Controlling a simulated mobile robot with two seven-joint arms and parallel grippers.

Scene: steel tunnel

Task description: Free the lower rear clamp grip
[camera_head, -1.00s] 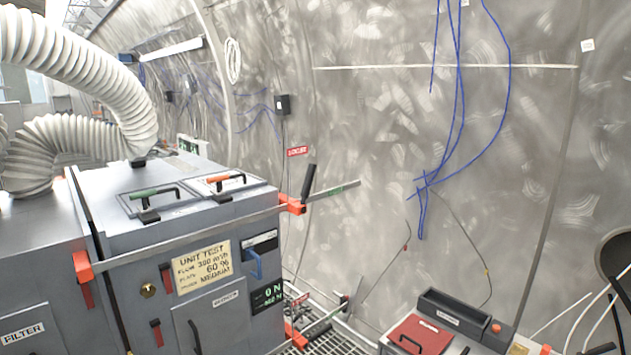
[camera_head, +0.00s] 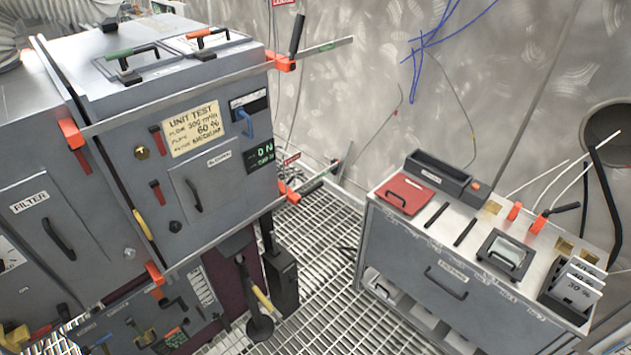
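The lower clamp (camera_head: 290,194) shows an orange jaw at the far right edge of the grey unit test cabinet (camera_head: 205,215). Its dark bar and grip (camera_head: 319,182) stick out to the right, low over the grating; exactly how the grip is seated cannot be told at this size. Its other orange jaw (camera_head: 154,273) is at the cabinet's near lower edge. The upper clamp (camera_head: 283,63) has its black handle standing up, with its near orange jaw (camera_head: 71,133) at the upper left. Neither of my grippers is in view.
A workbench (camera_head: 450,250) at the right holds a red-lidded case (camera_head: 403,194), a black tray (camera_head: 440,176) and numbered cards (camera_head: 582,277). Open grating floor (camera_head: 320,255) lies between cabinet and bench. A black post-like part (camera_head: 282,280) stands by the cabinet's lower right.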

